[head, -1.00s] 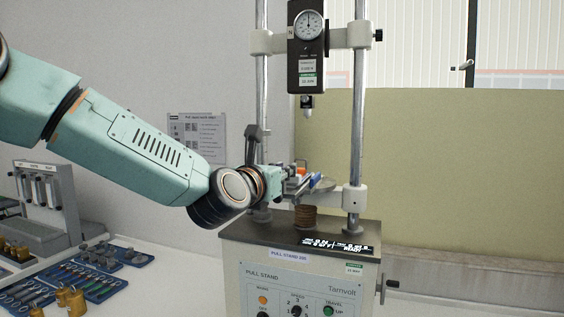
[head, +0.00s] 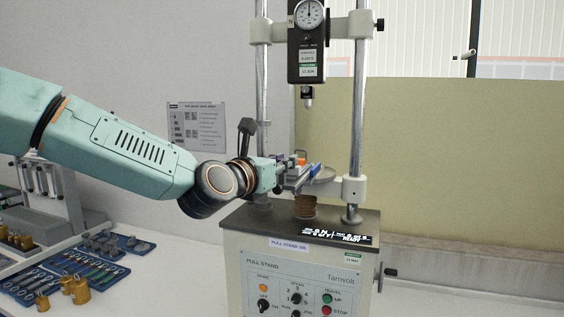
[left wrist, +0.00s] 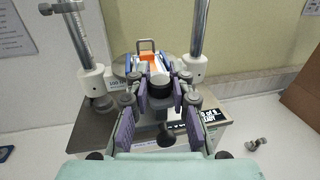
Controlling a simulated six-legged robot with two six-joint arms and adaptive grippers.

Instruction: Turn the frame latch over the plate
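The round plate (head: 325,174) sits low between the two posts of the pull stand. My left gripper (head: 297,172) reaches in over its left part. In the left wrist view the gripper (left wrist: 160,90) has its purple-padded fingers apart. A black and white round part (left wrist: 160,86) shows between them; I cannot tell if they touch it. An orange piece (left wrist: 147,57) and a metal loop handle (left wrist: 146,45) show just beyond, over the plate (left wrist: 120,68). I cannot clearly make out which part is the frame latch. My right gripper is not in view.
The pull stand (head: 300,270) has two upright posts and a gauge head (head: 308,45) with a hanging tip above the plate. A stack of brown discs (head: 305,207) stands below the plate. Blue trays of small parts (head: 85,270) lie at the left.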

